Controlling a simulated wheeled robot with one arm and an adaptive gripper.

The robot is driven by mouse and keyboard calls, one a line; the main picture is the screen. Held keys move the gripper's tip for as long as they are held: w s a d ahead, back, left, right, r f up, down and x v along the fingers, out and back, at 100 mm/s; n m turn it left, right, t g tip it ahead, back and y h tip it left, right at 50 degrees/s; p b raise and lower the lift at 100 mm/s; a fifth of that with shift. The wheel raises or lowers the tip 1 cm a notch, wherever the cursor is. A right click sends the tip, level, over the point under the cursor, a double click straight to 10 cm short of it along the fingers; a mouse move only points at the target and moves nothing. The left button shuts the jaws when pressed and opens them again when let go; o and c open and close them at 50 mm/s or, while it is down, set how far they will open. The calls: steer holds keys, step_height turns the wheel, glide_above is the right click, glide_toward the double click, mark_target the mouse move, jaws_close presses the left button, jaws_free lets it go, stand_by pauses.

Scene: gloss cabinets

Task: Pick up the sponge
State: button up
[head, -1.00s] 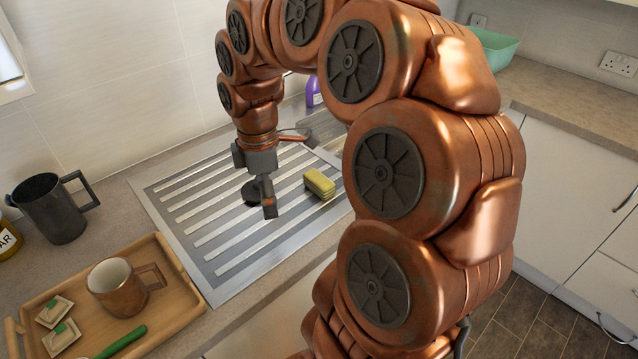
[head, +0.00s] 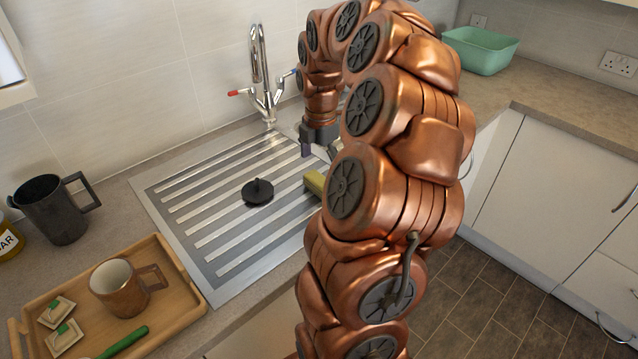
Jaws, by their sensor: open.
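The yellow-green sponge (head: 313,182) lies on the metal draining board (head: 215,190), near its right side in the head view. My arm covers its right part. My gripper (head: 320,149) is beyond the sponge, higher in the picture, pointing down. It is open, and a dark finger shows on its left side; the other finger is mostly hidden behind my arm. The gripper appears apart from the sponge, with nothing seen in it.
A black sink plug (head: 257,192) lies on the draining board, left of the sponge. A tap (head: 266,95) stands behind. A wooden tray (head: 180,318) with a copper mug (head: 122,287), a dark jug (head: 55,209) and a green basin (head: 481,50) stand on the counter.

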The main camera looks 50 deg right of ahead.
mark_target(319, 179)
steer(key=shift+w+f+p, duration=0.15)
steer(key=shift+f+p, duration=0.85)
steer(key=shift+f, duration=1.7)
steer(key=shift+c, duration=0.2)
steer(key=c, duration=0.7)
